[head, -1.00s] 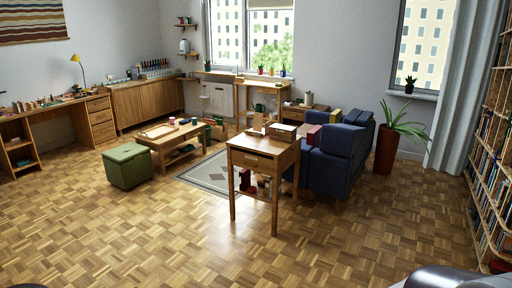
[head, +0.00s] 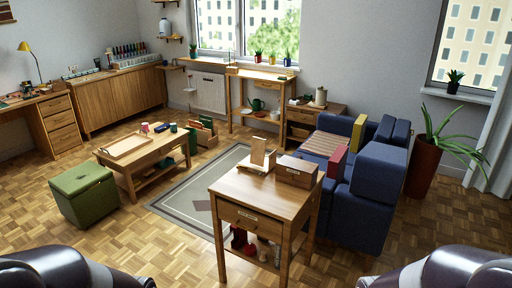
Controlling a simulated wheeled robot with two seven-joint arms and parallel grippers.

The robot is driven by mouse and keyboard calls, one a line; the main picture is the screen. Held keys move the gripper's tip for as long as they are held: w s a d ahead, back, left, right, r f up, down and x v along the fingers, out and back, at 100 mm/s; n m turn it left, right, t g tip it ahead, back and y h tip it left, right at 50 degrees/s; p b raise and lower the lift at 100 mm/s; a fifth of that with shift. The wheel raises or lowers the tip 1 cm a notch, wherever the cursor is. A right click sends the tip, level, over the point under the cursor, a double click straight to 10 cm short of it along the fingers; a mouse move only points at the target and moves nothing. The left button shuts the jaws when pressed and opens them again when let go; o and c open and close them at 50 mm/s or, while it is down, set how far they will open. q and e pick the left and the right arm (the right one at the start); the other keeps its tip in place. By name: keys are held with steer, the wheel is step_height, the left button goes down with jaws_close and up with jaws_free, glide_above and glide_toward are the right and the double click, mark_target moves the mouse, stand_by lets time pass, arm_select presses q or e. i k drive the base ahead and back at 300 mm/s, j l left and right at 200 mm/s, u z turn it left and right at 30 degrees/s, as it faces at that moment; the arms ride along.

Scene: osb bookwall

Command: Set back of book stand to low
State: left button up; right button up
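A small wooden stand (head: 262,155), which looks like the book stand, is on the tall side table (head: 236,192) in front of me. Its back panel stands up at a steep tilt; the exact setting is too small to tell. A wooden box (head: 296,172) sits just right of it on the same tabletop. Dark, shiny parts of my two arms show at the bottom left and bottom right corners. Neither gripper shows, so both are away from the stand in this view.
A blue armchair (head: 366,200) stands close behind and right of the side table. A green storage stool (head: 85,198) and a low coffee table (head: 150,160) are to the left. Parquet floor (head: 150,245) is free in front of the side table.

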mark_target(258, 155)
steer(key=i+z, duration=0.1)
steer(key=i, duration=0.2)
steer(key=i+j+z, duration=0.1)
steer(key=z, duration=0.3)
steer(key=i+j+z, duration=0.2)
steer(key=z, duration=0.15)
steer(key=i+j+z, duration=0.2)
steer(key=z, duration=0.2)
steer(key=i+j+z, duration=0.1)
steer(key=j+z, duration=0.25)
steer(key=l, duration=0.1)
